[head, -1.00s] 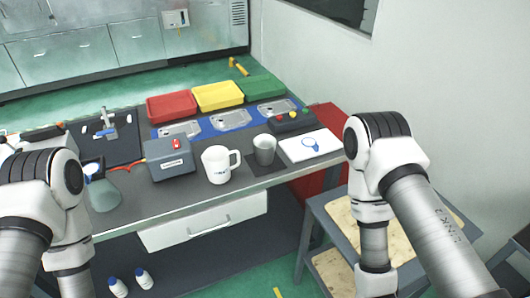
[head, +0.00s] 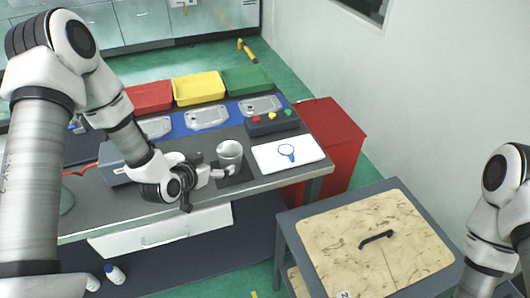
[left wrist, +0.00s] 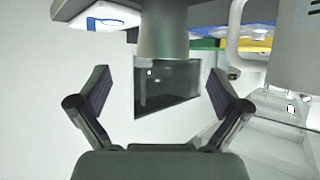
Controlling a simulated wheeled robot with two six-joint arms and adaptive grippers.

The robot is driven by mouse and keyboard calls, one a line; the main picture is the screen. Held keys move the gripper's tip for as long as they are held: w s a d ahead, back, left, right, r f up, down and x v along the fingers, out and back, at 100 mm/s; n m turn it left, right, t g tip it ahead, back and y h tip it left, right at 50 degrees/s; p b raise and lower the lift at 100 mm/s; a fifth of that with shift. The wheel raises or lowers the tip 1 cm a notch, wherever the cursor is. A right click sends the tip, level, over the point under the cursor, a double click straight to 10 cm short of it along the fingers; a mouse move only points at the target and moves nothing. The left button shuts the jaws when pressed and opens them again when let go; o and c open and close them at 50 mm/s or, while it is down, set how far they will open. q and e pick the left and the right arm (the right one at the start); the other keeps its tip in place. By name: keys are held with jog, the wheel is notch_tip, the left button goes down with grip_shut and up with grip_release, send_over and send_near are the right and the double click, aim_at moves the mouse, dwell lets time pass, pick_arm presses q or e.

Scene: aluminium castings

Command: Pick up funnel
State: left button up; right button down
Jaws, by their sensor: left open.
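I cannot identify a funnel for certain. A grey cup-like vessel (head: 229,154) stands on a dark mat near the table's front edge. A blue ring-shaped item with a short handle (head: 287,152) is on a white board; I cannot tell whether it is an object or a printed shape. My left gripper (head: 224,172) is at the front left of the grey vessel. In the left wrist view, my left gripper (left wrist: 158,78) is open and empty, with the vessel (left wrist: 163,32) just beyond and between its fingertips. My right gripper is out of view.
The white board (head: 266,158) is right of the vessel. Red (head: 150,96), yellow (head: 198,88) and green (head: 246,81) trays stand behind. A side table (head: 330,240) is at right.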

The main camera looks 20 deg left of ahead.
aim_at(225, 162)
pick_arm(q)
jog(key=w, duration=0.2)
jog(key=w+f, duration=0.1)
jog(key=w, duration=0.1)
jog(key=shift+w+d+p, duration=0.1)
jog(key=shift+d+p, duration=0.2)
jog(key=shift+w+f, duration=0.1)
jog(key=shift+w, duration=0.25)
jog(key=p+x, duration=0.2)
jog(key=x, duration=0.1)
jog(key=shift+w+a, duration=0.15)
jog(key=shift+w, duration=0.05)
jog(key=shift+w+f, duration=0.4)
jog(key=shift+s+r, duration=0.15)
jog(key=c, duration=1.2)
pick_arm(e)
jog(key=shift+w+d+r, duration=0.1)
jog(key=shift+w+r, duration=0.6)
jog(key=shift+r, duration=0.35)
